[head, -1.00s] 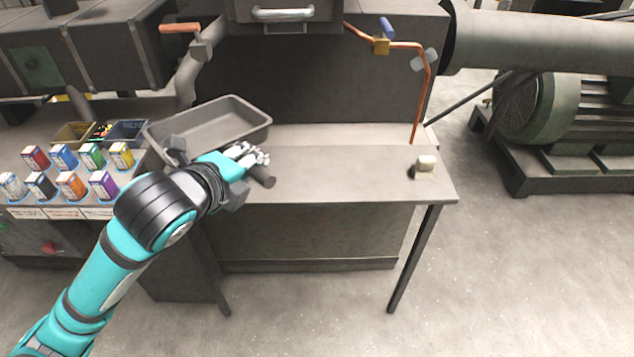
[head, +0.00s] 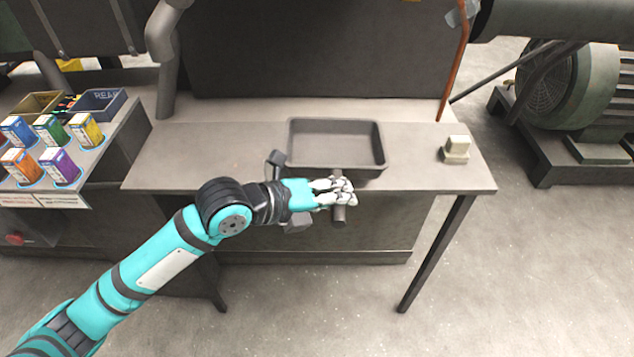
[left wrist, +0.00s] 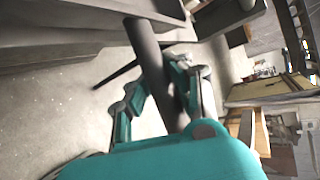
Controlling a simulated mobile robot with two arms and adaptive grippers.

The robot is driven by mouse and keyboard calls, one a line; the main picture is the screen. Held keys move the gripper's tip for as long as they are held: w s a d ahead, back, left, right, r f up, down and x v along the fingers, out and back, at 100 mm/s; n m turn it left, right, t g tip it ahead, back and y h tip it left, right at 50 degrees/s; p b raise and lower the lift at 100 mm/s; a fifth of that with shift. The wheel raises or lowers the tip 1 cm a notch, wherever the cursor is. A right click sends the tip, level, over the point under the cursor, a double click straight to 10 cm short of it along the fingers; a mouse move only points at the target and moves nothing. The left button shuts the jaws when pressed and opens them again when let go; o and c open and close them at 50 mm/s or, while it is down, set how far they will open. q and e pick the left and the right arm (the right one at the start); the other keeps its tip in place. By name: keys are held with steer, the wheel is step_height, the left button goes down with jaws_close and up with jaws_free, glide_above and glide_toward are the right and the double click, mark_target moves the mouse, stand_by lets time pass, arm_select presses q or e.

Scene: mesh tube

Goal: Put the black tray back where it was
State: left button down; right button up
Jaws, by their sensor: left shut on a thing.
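The black tray (head: 336,162), dark grey, empty and with raised walls, is over the right half of the grey workbench top (head: 210,160). A dark round handle bar (head: 338,214) shows at its near side. My left gripper (head: 338,190) is shut on this bar, just in front of the tray. I cannot tell whether the tray's base touches the bench. In the left wrist view the bar (left wrist: 155,70) runs between the fingers up to the dark tray edge at the top. My right gripper is not in view.
A small cream block (head: 456,150) stands on the bench right of the tray. At the left stand several coloured boxes (head: 60,165) and small bins (head: 97,103). A copper pipe (head: 453,70) rises behind the bench's right end. The bench's left part is clear.

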arm_select(q)
steer(key=w+a, duration=0.2)
steer(key=w, duration=0.1)
steer(key=w+a, duration=0.1)
steer(key=w, duration=0.1)
steer(key=shift+w+a+f, duration=0.25)
steer(key=shift+a+f, duration=0.05)
steer(key=shift+a, duration=0.05)
steer(key=shift+w+f, duration=0.1)
step_height(320, 180, down, 3)
steer(key=shift+f+p, duration=0.15)
steer(key=shift+p, duration=0.3)
steer(key=c, duration=1.5)
jaws_free()
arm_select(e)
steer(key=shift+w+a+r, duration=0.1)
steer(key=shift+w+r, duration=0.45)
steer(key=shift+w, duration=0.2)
arm_select(q)
steer(key=shift+a, duration=0.1)
steer(key=b, duration=0.2)
glide_toward(327, 176)
steer(key=s+a, duration=0.1)
steer(key=s+a+f, duration=0.1)
steer(key=a, duration=0.1)
steer(key=shift+a+f, duration=0.2)
steer(key=shift+a, duration=0.05)
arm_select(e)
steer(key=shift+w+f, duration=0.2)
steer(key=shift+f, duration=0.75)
